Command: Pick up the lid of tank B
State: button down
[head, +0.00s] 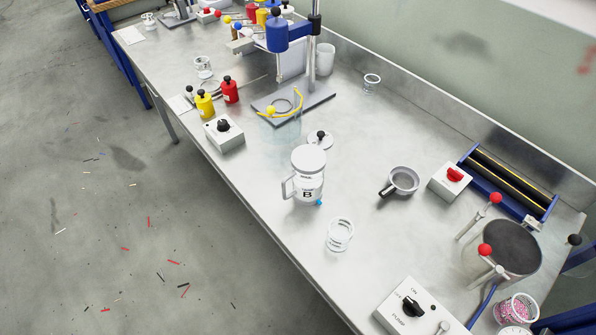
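Tank B (307,187) is a clear jug with a side handle and a black letter B. It stands upright on the bench near the front edge. A pale, flat round top (309,158) fills its mouth; I cannot tell whether this is a cover or the contents. A white round lid with a black knob (320,140) lies on the bench just behind the jug. Its near part is partly hidden by the jug. A small blue piece (319,202) sits at the jug's base. My gripper is not in view.
A stand with a blue head (280,33) and grey base (291,103) rises behind. Yellow (205,104) and red (230,90) bottles and a knob box (224,134) stand left.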

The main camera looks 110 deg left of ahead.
aim_at(323, 139)
jog(key=u, duration=3.4)
jog(key=i+j, duration=0.05)
jog(key=j, duration=0.05)
